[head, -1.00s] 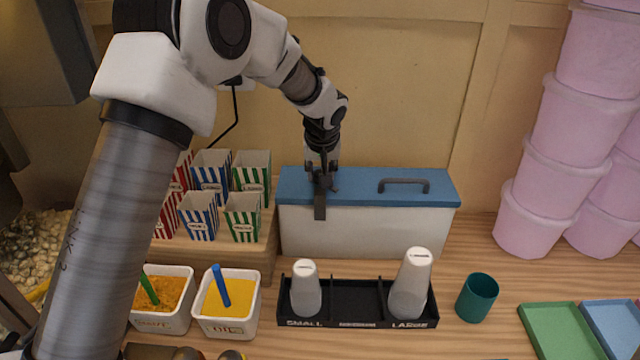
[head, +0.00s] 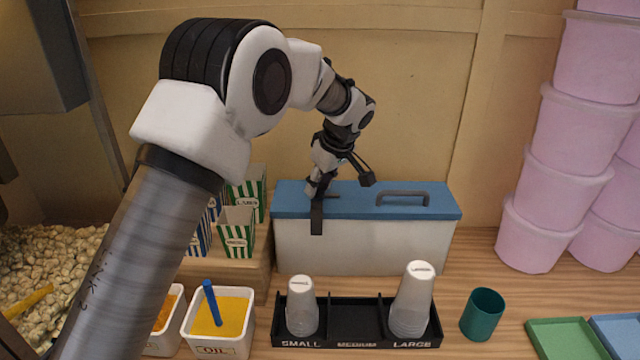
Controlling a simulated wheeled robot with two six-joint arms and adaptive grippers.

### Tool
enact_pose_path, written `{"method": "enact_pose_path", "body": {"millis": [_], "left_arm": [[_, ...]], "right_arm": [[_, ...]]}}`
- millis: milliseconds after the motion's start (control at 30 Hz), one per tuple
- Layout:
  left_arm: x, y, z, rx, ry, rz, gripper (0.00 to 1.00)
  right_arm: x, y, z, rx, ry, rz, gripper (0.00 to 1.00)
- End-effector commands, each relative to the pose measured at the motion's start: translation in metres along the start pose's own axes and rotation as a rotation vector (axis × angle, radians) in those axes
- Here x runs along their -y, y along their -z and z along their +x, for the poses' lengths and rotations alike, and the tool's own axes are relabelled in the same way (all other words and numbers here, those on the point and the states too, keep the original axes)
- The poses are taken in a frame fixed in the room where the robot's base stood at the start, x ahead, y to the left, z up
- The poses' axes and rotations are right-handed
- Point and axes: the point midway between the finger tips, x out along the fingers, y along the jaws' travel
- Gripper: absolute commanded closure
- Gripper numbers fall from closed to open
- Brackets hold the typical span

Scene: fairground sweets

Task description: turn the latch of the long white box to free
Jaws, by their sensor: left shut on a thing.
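The long white box (head: 380,248) stands against the back wall under a blue lid (head: 430,202) with a grey bar handle (head: 402,194). Its dark latch (head: 316,220) hangs over the front edge of the lid, left of the handle, and points down over the white front. My left gripper (head: 318,190) reaches down to the lid from the upper left and is shut on the latch at its upper end. The fingers partly hide that end. My right gripper is not in view.
A black cup rack (head: 355,322) with small and large white cups stands in front of the box. A teal cup (head: 482,314) is to its right. Striped popcorn boxes (head: 237,232) stand close on the left. Pink tubs (head: 555,190) are stacked at right.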

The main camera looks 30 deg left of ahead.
Motion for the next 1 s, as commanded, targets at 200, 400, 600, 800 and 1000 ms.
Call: {"method": "enact_pose_path", "body": {"millis": [200,400,600,800,1000], "left_arm": [[0.000,0.000,0.002,0.001,0.009,-0.018,1.00],[0.001,0.000,0.002,0.001,0.010,-0.018,1.00],[0.001,0.000,0.002,0.001,0.010,-0.017,0.41],[0.000,0.000,0.001,0.001,0.008,-0.017,0.41],[-0.001,0.001,-0.014,0.000,0.005,-0.018,0.41]], "right_arm": [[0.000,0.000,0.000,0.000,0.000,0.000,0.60],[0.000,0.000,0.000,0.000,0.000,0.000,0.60],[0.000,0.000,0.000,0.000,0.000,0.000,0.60],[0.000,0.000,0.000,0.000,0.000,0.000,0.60],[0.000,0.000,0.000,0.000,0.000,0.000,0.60]]}}
